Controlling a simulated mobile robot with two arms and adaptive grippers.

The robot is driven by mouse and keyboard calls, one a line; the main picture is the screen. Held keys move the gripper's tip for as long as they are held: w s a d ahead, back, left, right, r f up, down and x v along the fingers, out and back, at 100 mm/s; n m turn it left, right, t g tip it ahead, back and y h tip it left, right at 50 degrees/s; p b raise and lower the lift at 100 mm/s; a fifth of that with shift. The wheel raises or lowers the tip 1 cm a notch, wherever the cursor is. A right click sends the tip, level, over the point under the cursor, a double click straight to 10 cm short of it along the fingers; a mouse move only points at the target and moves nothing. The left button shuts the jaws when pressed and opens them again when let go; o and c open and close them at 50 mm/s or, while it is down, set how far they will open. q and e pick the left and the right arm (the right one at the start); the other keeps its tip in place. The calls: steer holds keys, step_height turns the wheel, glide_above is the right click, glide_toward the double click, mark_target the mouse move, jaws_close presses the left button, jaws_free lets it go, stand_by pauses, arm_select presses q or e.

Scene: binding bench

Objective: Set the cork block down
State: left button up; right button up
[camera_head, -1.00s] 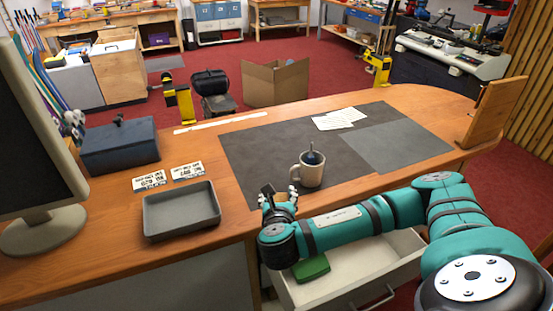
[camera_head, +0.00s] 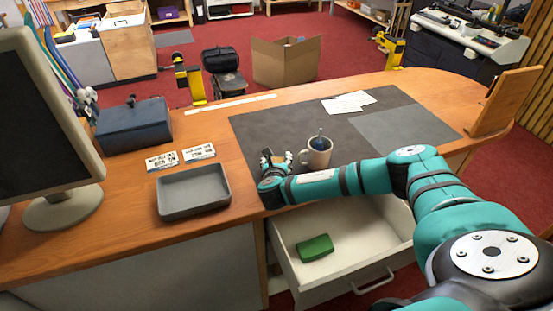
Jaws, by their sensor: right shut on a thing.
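My right gripper (camera_head: 273,160) is above the dark desk mat, just left of the mug, and is shut on a small tan thing (camera_head: 280,159), most likely the cork block. Most of this thing is hidden by the gripper, and I cannot tell whether it touches the mat. The dark mat (camera_head: 265,131) covers the middle of the wooden desk. My left gripper is not in view.
A mug (camera_head: 317,154) with something blue in it stands close to the right gripper. A grey tray (camera_head: 193,190), a dark box (camera_head: 133,126) and a monitor (camera_head: 42,120) are to the left. An open drawer (camera_head: 350,245) below holds a green thing (camera_head: 315,248).

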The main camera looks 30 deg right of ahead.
steer(key=o, duration=1.1)
steer(key=shift+o, duration=0.2)
steer(key=shift+r, duration=0.1)
steer(key=shift+s+a, duration=0.2)
steer(key=shift+s, duration=0.05)
steer(key=b+v, duration=0.1)
steer(key=v, duration=1)
steer(key=shift+s+a+b, duration=0.1)
steer(key=shift+s+b, duration=0.1)
steer(key=shift+b, duration=0.15)
